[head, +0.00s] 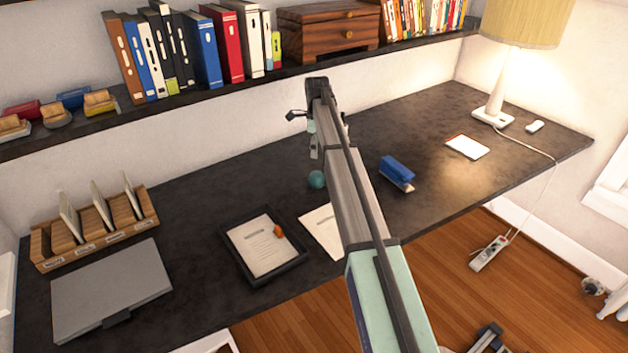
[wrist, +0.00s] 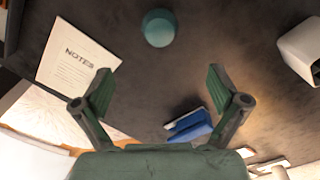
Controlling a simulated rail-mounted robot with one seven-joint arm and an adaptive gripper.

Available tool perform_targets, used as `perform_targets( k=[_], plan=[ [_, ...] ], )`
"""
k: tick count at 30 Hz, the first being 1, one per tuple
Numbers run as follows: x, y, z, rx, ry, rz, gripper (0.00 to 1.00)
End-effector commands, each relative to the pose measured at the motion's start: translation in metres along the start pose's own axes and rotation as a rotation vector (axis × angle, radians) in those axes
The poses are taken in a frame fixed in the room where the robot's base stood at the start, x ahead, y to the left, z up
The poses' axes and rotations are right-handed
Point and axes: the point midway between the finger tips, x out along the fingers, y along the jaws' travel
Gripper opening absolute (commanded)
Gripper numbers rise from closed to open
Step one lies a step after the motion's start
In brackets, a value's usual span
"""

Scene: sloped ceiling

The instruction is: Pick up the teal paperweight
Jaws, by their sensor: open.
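The teal paperweight (head: 317,180) is a small rounded object on the dark desk, just left of my arm in the head view. In the wrist view the paperweight (wrist: 159,28) lies at the top middle, beyond the fingertips and roughly centred between them. My gripper (wrist: 160,85) is open, with its two green fingers spread apart and nothing between them. It is apart from the paperweight.
A blue stapler (head: 397,172) stands right of the paperweight. A black tray (head: 299,264) with a paper and a white notes sheet (head: 319,230) lie in front. A lamp (head: 494,105) stands at the right. A shelf (head: 190,97) with books overhangs the back.

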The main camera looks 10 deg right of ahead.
Motion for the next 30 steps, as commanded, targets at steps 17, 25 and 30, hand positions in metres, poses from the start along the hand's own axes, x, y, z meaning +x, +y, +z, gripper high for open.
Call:
perform_targets(
  k=[17, 25, 30],
  plan=[
    [0.084, 0.0, 0.0, -0.001, -0.001, 0.001, 0.97],
    [0.098, 0.001, 0.0, -0.001, 0.0, 0.002, 0.97],
    [0.121, 0.001, 0.001, -0.001, 0.0, 0.003, 0.97]
  ],
)
